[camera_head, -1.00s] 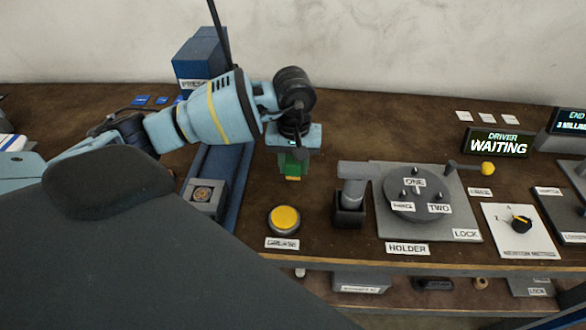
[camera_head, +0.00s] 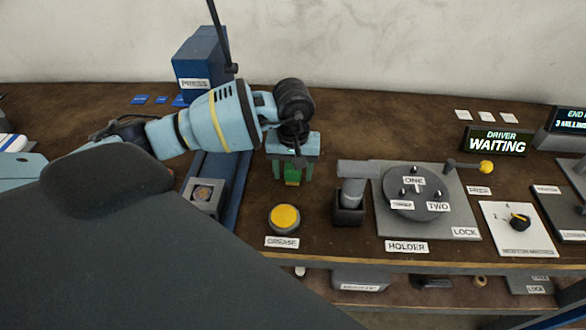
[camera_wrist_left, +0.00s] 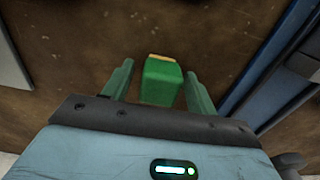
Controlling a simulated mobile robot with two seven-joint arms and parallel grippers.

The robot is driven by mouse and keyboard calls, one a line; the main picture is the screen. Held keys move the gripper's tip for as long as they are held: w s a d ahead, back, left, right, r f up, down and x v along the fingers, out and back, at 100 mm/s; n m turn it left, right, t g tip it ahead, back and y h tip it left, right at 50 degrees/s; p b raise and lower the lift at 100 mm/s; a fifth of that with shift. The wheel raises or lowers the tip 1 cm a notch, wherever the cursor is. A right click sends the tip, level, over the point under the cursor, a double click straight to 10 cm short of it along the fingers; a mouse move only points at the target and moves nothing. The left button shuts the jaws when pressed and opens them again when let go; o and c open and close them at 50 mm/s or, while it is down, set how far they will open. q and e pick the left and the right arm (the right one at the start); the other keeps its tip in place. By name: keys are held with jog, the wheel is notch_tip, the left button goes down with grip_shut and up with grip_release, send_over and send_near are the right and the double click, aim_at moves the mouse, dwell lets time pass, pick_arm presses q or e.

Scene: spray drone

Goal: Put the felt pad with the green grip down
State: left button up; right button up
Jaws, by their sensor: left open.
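The felt pad with the green grip (camera_head: 292,175) is on the brown bench, behind the yellow grease button. In the left wrist view the green grip (camera_wrist_left: 161,82) stands between my two green fingers, with a gap on each side, and a tan strip shows at its far end. My left gripper (camera_head: 292,174) is open around the grip and points down; in the left wrist view its fingers (camera_wrist_left: 158,85) are spread. The underside of the pad is hidden. My right gripper is not in view.
The yellow grease button (camera_head: 284,217) is just in front. The blue press (camera_head: 200,65) and its rail are to the left. The holder (camera_head: 349,205) and the lock plate with its round disc (camera_head: 417,195) are to the right. Bare bench lies behind them.

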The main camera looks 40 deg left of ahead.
pick_arm(q)
jog(key=shift+r, duration=0.25)
notch_tip(320, 180, up, 12)
dwell(0.3)
jog(key=shift+f, duration=0.15)
dwell(0.4)
